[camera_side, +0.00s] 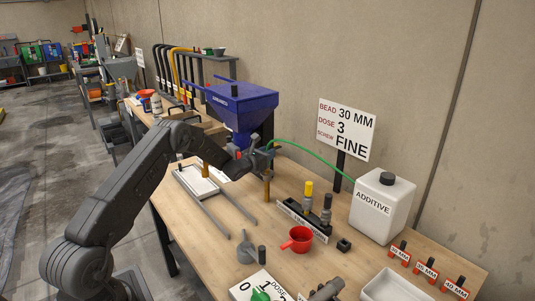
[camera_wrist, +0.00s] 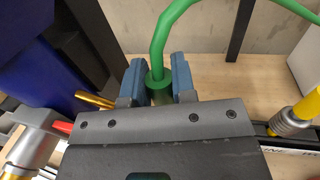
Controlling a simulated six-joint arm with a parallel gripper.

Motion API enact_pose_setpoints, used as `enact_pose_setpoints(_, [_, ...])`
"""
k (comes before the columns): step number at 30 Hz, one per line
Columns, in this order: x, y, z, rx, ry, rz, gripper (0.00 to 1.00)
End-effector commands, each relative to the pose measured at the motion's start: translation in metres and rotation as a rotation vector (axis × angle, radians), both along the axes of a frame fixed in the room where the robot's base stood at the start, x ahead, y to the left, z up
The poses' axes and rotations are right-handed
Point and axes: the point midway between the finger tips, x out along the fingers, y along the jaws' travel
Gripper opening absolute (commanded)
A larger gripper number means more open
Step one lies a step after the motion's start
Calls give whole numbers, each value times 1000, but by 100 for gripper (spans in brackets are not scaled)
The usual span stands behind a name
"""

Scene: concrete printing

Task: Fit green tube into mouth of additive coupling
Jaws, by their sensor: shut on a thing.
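The green tube (camera_side: 318,156) arches from the white additive tank (camera_side: 372,221) to my gripper (camera_side: 264,154). In the wrist view, my gripper (camera_wrist: 158,85) has its blue fingers on both sides of the tube's collared green end (camera_wrist: 158,77) and is shut on it. At left in the wrist view is a grey fitting (camera_wrist: 30,117) with a red end, beside the blue hopper (camera_wrist: 40,70). It may be the additive coupling, but I cannot tell for sure. The tube end is apart from this fitting, to its right. The fitting's mouth is not clearly visible.
The blue hopper (camera_side: 240,112) stands behind my gripper. A holder with yellow- and black-topped nozzles (camera_side: 308,204) is to the right, with a red cup (camera_side: 299,240) in front. A sign (camera_side: 345,130) stands behind the tube. Bare tabletop lies around the front frame rails.

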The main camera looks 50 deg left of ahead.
Motion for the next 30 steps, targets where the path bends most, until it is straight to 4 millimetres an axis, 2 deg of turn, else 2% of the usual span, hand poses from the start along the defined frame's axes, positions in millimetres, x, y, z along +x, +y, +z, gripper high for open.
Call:
enact_pose_setpoints(7, [0, 0, 0, 0, -1, 0, 0])
enact_pose_setpoints(8, [0, 0, 0, 0, -1, 0, 26])
enact_pose_setpoints(17, [0, 0, -1, 0, 0, 0, 54])
enact_pose_setpoints(25, [-1, 0, -1, 0, 1, 0, 54])
enact_pose_setpoints(30, [-13, -2, -1, -1, 2, 1, 54])
